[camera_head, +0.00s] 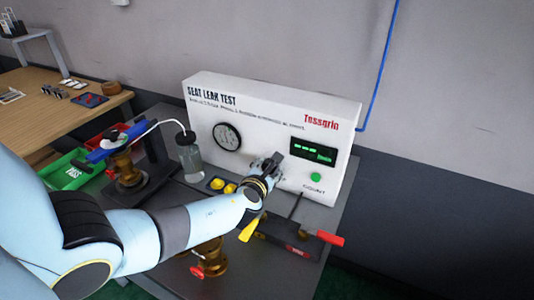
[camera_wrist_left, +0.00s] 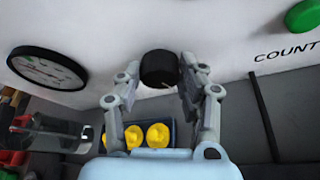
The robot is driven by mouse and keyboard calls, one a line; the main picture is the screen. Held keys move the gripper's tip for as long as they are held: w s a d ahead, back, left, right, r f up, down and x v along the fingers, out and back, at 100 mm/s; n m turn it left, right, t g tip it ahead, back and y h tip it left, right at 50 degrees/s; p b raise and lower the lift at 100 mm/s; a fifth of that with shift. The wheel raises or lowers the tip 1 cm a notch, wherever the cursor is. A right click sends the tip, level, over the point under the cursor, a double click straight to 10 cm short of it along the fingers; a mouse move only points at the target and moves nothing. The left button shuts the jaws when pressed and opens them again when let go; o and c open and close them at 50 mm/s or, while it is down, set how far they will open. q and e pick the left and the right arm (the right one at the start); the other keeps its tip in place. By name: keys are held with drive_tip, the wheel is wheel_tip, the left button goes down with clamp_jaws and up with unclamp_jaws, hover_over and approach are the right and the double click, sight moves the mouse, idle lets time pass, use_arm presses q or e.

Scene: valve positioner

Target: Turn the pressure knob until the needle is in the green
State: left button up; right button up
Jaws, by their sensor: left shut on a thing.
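The white seat leak test box (camera_head: 270,100) stands at the back of the bench. Its round pressure gauge (camera_head: 227,136) is on the left of the front panel and also shows in the left wrist view (camera_wrist_left: 47,68); the needle's place against the green is too small to tell. My left gripper (camera_head: 273,163) is at the panel, right of the gauge. In the left wrist view its fingers (camera_wrist_left: 160,72) sit on both sides of the black pressure knob (camera_wrist_left: 159,68), shut on it. The gripper hides the knob in the head view. My right gripper is out of view.
A green button (camera_head: 316,177) and a green-lit display (camera_head: 313,151) are right of the knob. Yellow caps (camera_head: 222,186) in a tray, a clear bottle (camera_head: 188,155), a brass valve (camera_head: 210,258) and a red-handled clamp (camera_head: 329,238) stand around my left arm.

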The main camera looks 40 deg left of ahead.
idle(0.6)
use_arm(q)
drive_tip(key=o, duration=1.1)
drive_tip(key=shift+o, duration=0.2)
drive_tip(key=v, duration=1.2)
drive_tip(key=shift+d+f, duration=0.1)
drive_tip(key=shift+s+f, duration=0.1)
